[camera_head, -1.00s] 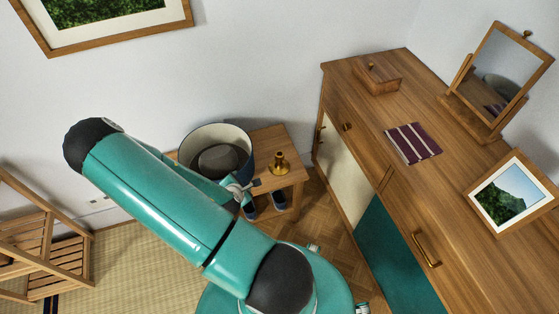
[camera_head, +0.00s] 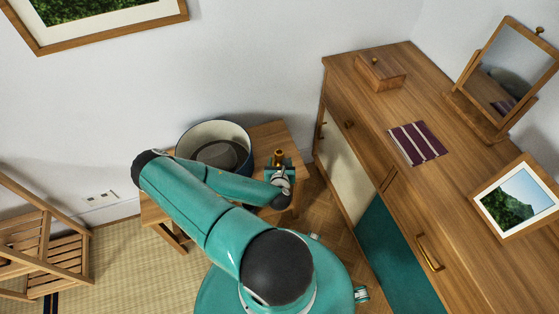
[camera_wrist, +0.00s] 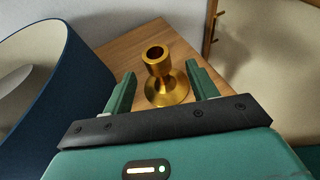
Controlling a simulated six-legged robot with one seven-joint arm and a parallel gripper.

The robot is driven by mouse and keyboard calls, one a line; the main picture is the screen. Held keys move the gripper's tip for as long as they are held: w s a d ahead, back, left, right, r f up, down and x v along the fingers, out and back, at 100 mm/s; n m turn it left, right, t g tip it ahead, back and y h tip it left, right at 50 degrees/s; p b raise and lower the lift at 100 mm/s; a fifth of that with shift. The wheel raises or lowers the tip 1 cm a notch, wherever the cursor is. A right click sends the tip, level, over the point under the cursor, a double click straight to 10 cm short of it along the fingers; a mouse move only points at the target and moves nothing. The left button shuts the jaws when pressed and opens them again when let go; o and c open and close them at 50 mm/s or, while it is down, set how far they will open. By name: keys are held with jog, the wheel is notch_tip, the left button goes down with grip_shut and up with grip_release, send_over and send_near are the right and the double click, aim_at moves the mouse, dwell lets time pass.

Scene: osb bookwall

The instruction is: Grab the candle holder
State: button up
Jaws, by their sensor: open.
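The brass candle holder (camera_wrist: 159,70) stands upright on a small wooden side table, with a round foot and a cup-shaped top. In the head view its top (camera_head: 278,155) shows just beyond my gripper, and its lower part is hidden. My gripper (camera_wrist: 158,82) is open in the wrist view, with one green finger on each side of the candle holder. I see gaps between the fingers and the holder; nothing is held. In the head view my gripper (camera_head: 279,166) is over the side table's right part.
A dark blue drum with a pale inside (camera_head: 215,147) stands left of the holder and close to my left finger (camera_wrist: 121,97). The wooden side table (camera_head: 268,133) is against the wall. A wooden cabinet (camera_head: 350,90) stands to the right.

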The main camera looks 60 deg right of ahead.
aim_at(279, 153)
jog(key=x, duration=0.8)
jog(key=shift+a+f, duration=0.15)
grip_shut()
